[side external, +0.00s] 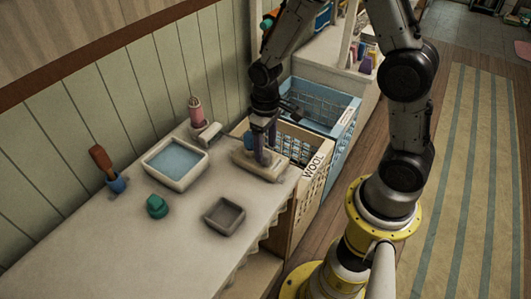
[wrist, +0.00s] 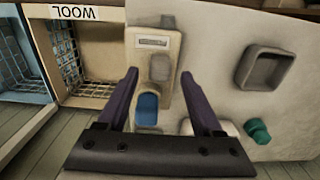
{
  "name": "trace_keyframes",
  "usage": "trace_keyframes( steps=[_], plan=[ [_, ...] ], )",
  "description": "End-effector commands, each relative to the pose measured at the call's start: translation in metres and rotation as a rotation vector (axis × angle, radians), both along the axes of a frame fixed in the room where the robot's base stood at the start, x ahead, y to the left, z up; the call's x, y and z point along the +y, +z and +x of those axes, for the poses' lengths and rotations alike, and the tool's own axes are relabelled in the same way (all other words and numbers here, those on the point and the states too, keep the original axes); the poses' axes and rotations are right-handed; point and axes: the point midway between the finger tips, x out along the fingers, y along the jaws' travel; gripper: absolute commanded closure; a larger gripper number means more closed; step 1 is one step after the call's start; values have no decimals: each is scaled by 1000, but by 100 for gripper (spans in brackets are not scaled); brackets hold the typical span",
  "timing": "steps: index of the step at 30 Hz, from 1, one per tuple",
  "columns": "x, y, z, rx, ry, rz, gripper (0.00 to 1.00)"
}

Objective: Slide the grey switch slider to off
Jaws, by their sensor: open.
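The beige switch unit (side external: 243,160) sits at the right end of the counter. In the wrist view the unit (wrist: 172,95) carries a grey slider (wrist: 160,67) and a blue rounded part (wrist: 147,108), with a small label plate (wrist: 153,42) at the end beyond the grey slider. The label's writing is too small to read. My gripper (side external: 261,150) points down over the unit. In the wrist view its two purple fingers (wrist: 160,74) are apart, with the grey slider in the gap between their tips and nothing held. I cannot tell whether a finger touches the unit.
A pink bottle (side external: 197,115) is at the wall. A crate marked WOOL (side external: 314,165) and a blue crate (side external: 345,119) lie beyond the counter's end.

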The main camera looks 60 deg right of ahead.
Motion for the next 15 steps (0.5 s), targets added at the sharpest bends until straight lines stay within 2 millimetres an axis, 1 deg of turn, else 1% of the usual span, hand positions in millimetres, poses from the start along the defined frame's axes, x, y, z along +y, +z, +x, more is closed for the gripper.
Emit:
trace_keyframes(
  steps=[1,6,10,15],
  plan=[
    [0,-9,-2,5,0,0,32],
    [0,-26,-1,3,0,0,32],
    [0,-31,0,0,0,0,32],
    [0,-32,0,-1,0,0,32]
  ],
)
